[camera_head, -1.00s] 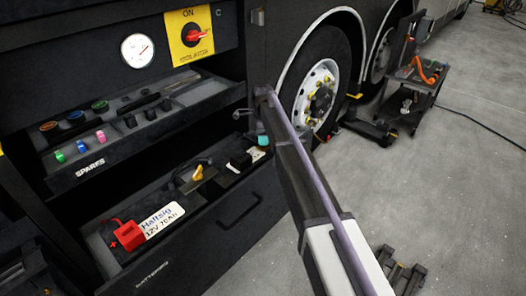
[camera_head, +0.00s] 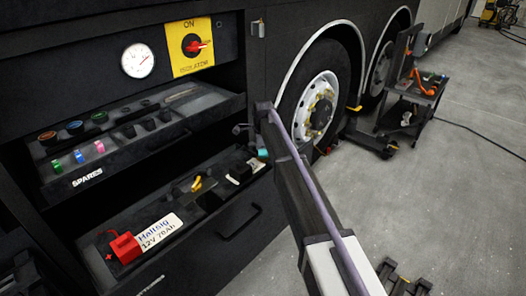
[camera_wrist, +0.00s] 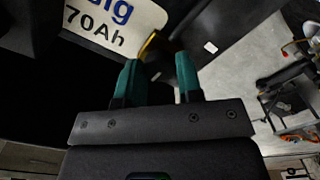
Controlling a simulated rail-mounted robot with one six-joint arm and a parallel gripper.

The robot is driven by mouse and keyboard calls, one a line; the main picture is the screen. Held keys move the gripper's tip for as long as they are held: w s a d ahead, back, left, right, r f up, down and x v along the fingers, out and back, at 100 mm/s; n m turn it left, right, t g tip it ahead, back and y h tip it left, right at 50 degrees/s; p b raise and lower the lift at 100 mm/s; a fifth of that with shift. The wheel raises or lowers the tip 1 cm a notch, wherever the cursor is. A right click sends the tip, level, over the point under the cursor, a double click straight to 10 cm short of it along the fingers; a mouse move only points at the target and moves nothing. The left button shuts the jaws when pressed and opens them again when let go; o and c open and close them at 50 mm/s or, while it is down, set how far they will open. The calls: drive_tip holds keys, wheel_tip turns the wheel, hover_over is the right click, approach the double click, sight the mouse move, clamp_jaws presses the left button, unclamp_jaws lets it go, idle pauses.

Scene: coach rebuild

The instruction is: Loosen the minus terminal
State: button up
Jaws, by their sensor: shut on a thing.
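The battery is in the open lower drawer (camera_head: 145,279), with its label (camera_head: 159,230) reading 12V 70Ah. A red cover with a plus sign (camera_head: 125,247) sits at its left end. A yellow piece (camera_head: 197,184) stands beyond the label among dark parts. I cannot make out the minus terminal clearly. In the wrist view the end of the label (camera_wrist: 112,20) shows at the upper left. In the head view my arm hides most of the gripper.
The upper spares drawer (camera_head: 125,160) is open above the battery and holds coloured parts. A red isolator switch (camera_head: 195,45) and a gauge (camera_head: 137,60) are above it. A wheel (camera_head: 318,103) stands behind my arm. A tool cart (camera_head: 415,95) stands at the right. The grey floor between is mostly clear.

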drive_tip(key=shift+n, duration=0.3)
drive_tip(key=n, duration=0.8)
drive_tip(key=shift+n, duration=0.4)
drive_tip(key=n, duration=0.4)
drive_tip(key=shift+n, duration=2.2)
drive_tip(key=o, duration=0.9)
drive_tip(key=shift+r, duration=0.1)
